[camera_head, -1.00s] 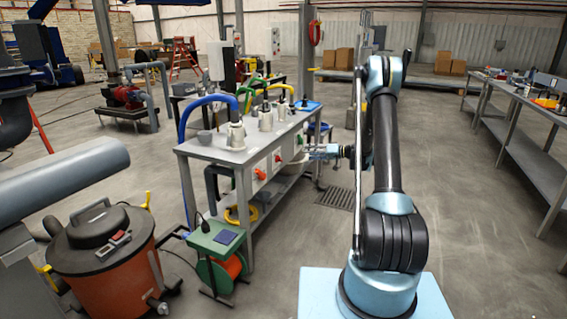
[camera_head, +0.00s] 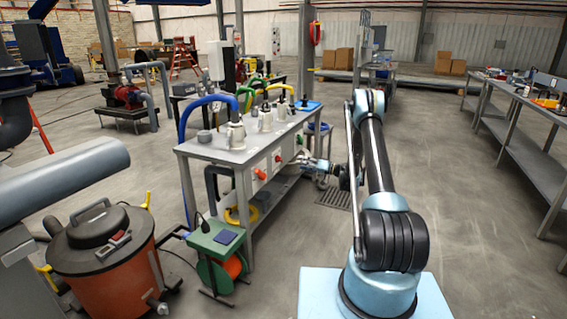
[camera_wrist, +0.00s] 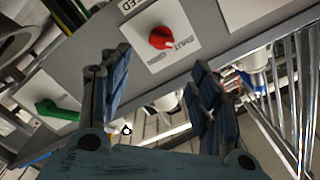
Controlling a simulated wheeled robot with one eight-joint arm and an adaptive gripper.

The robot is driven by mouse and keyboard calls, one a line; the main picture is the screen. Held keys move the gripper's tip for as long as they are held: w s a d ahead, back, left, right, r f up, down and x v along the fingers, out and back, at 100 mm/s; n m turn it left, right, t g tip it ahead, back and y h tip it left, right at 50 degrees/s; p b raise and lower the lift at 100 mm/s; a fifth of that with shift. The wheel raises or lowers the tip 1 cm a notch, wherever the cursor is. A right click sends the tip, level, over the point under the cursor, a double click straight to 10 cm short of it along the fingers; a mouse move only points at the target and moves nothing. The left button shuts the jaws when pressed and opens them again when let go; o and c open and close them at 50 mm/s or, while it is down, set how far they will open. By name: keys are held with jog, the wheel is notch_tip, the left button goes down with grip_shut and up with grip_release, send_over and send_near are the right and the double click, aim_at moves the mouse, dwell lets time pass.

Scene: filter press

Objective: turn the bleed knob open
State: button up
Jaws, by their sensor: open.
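In the wrist view a red knob (camera_wrist: 161,38) sits on a white plate on the grey panel. The plate has lettering that reads "SHUT", and a partly cut-off label ending in "ED" is above it. My gripper (camera_wrist: 158,62) is open, its two blue-padded fingers apart, with the knob beyond and between the fingertips. Nothing is between the fingers. In the head view my gripper (camera_head: 306,161) is beside the front of the grey bench (camera_head: 229,154). Small red knobs (camera_head: 260,174) show on that front; which one the wrist view shows is unclear.
A green handle (camera_wrist: 57,111) on another white plate is at the left in the wrist view. A green reel stand (camera_head: 217,243) and an orange drum (camera_head: 110,262) stand near the bench's close end. The floor to the right of my arm is clear.

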aim_at(279, 159)
jog(key=x, duration=1.2)
jog(key=shift+c, duration=0.6)
jog(key=c, duration=1)
